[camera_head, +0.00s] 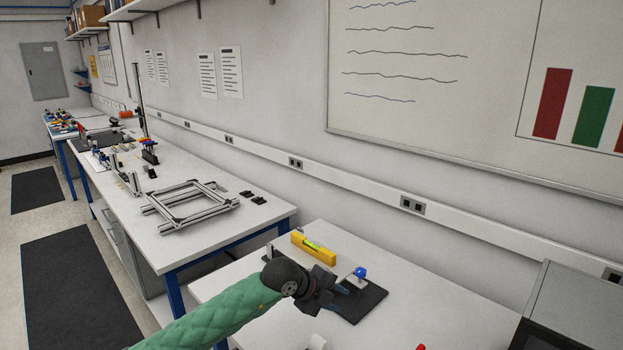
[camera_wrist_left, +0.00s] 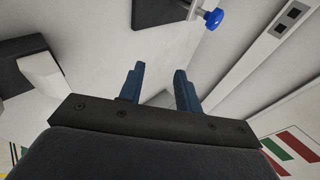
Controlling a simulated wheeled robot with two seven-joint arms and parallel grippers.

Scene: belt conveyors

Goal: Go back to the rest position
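My left gripper (camera_head: 343,289) comes in from the bottom left in the head view, on a green-sleeved arm. It is over the near white table, in front of a dark plate (camera_head: 366,308) that carries a small metal fixture with a blue knob (camera_head: 360,272). In the left wrist view its two blue fingers (camera_wrist_left: 160,88) stand apart with nothing between them. The blue knob (camera_wrist_left: 214,18) shows beyond the fingers at the upper right there. My right gripper is in neither view.
A yellow spirit level (camera_head: 313,249) lies on the near table (camera_head: 420,285), behind my left gripper. A grey box-shaped machine (camera_head: 575,310) stands at the right. A bench (camera_head: 215,215) with an aluminium frame (camera_head: 190,204) is farther left. Dark mats (camera_head: 75,290) lie on the floor.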

